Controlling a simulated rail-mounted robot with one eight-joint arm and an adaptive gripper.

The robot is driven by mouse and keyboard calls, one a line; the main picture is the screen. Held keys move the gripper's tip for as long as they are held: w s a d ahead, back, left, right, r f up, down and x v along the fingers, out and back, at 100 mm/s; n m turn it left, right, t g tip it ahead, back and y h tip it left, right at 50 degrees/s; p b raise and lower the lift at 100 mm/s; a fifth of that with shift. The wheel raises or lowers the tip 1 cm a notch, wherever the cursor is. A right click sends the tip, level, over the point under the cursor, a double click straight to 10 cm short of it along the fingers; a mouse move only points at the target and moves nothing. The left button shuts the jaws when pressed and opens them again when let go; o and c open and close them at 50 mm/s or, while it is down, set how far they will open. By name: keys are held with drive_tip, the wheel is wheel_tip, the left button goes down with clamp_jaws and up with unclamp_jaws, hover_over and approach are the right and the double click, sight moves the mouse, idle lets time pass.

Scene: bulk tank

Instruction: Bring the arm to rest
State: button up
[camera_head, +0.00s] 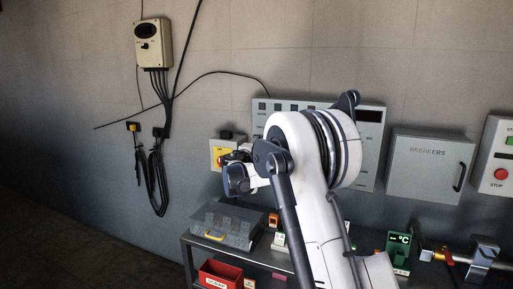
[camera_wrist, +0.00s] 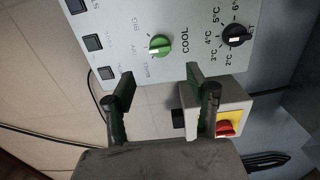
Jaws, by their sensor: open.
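My gripper (camera_wrist: 160,84) is open, its two dark fingers spread apart with nothing between them in the wrist view. The grey control panel lies beyond the fingertips, with a green COOL knob (camera_wrist: 160,45) and a black SET knob (camera_wrist: 236,35) marked in degrees. In the head view, my white arm rises from the lower right and bends over, and its dark wrist end (camera_head: 238,176) is raised in front of the wall, close to the yellow switch box (camera_head: 218,152). The fingers are too small to make out there.
The red switch (camera_wrist: 226,128) shows beside the right finger. A breakers box (camera_head: 428,165) is at right. Cables (camera_head: 158,175) hang from the wall box at left.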

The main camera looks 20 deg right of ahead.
drive_tip(key=s+a+r+m+g+y, duration=0.2)
drive_tip(key=s+a+m+y, duration=0.1)
drive_tip(key=s, duration=1)
drive_tip(key=s+a+r+m+g+y, duration=0.2)
drive_tip(key=s+a, duration=0.1)
drive_tip(key=s, duration=1.1)
drive_tip(key=s+a+f+m+y, duration=0.1)
drive_tip(key=s+a+f, duration=0.3)
drive_tip(key=s, duration=0.6)
drive_tip(key=s+a+f+m+g+y, duration=0.1)
drive_tip(key=s+a+f+y, duration=0.3)
drive_tip(key=s, duration=0.6)
drive_tip(key=s+a+f+m+y, duration=0.2)
drive_tip(key=s+a+f, duration=0.3)
drive_tip(key=s, duration=0.6)
drive_tip(key=shift+a+f+g+y, duration=0.4)
drive_tip(key=shift+a, duration=0.7)
drive_tip(key=shift+o, duration=0.2)
